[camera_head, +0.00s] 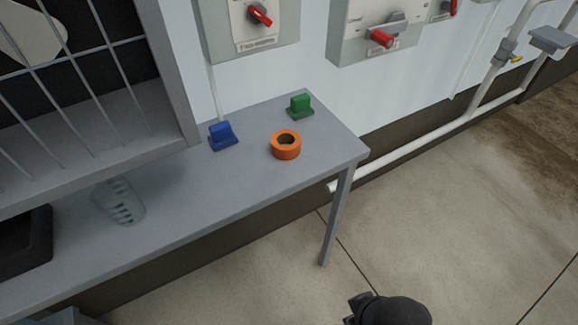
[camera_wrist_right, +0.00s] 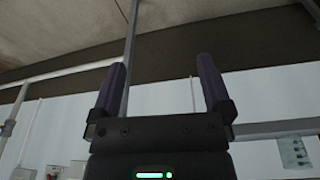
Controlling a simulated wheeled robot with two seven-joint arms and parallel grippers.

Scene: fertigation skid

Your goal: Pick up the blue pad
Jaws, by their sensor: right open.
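The blue pad (camera_head: 223,136) is a small block with a raised grip on a flat base. It stands on the grey table (camera_head: 190,190) near the wall, left of an orange ring. My right gripper (camera_wrist_right: 162,85) is open and empty in the right wrist view, with its two dark fingers wide apart. A dark part of my own arm shows at the bottom of the head view, over the floor and well apart from the pad. The pad is not in the right wrist view. My left gripper is not in view.
A green pad (camera_head: 300,106) and an orange ring (camera_head: 285,145) stand to the right of the blue pad. A barred grey rack (camera_head: 180,75) rises at the left. A clear slotted container (camera_head: 119,202) is on the table. Switch boxes (camera_head: 375,30) hang on the wall.

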